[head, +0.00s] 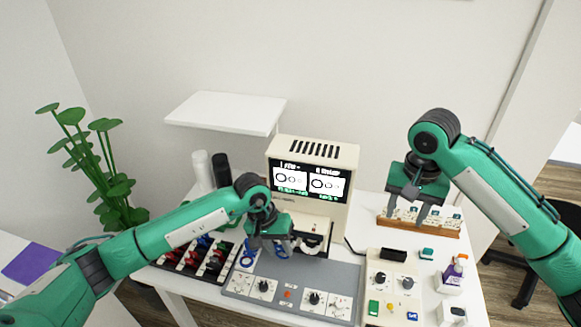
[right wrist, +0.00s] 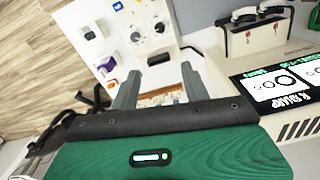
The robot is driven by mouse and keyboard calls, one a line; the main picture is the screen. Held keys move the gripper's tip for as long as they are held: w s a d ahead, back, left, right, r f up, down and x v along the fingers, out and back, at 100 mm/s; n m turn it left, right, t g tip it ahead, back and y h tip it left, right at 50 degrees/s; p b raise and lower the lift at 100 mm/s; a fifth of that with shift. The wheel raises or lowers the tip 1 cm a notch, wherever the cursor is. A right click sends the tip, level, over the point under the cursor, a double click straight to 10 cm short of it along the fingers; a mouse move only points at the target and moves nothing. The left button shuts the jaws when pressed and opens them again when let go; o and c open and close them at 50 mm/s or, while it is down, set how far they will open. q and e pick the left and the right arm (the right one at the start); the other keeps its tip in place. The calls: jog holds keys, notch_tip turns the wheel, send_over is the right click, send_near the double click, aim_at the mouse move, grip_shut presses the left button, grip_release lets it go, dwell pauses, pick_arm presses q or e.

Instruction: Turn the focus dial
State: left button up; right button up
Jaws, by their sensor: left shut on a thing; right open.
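My left gripper (head: 271,249) is shut over the back edge of the grey panel (head: 290,272). Blue rings show on both sides of its fingers, seemingly parts of one blue-ringed frame (head: 248,257); the grip itself is hidden. The beige panel (head: 372,304) carries a dark dial (head: 381,279) and a grey dial (head: 407,283). The grey panel has dark knobs (head: 314,298). I cannot tell which is the focus dial. My right gripper (head: 407,211) is open and empty, above the wooden rack (head: 420,228). Its fingers (right wrist: 160,90) are apart in the right wrist view.
The eye tester (head: 317,147) with its lit screen (head: 310,181) stands at the back middle. A tray of red and black pieces (head: 198,262) lies left. A purple-topped bottle (head: 454,271) and a teal block (head: 427,254) stand right of the beige panel. A white shelf (head: 225,111) juts from the wall.

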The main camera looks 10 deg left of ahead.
jog(key=shift+f, duration=0.1)
dwell(0.4)
jog(key=n+y, duration=0.4)
jog(key=n, duration=1.4)
send_near(382, 276)
jog(key=shift+t, duration=0.3)
jog(key=x, duration=0.8)
jog(key=shift+s+a+f, duration=0.1)
jog(key=shift+s+f, duration=0.15)
jog(key=shift+y, duration=0.3)
jog(key=c, duration=1)
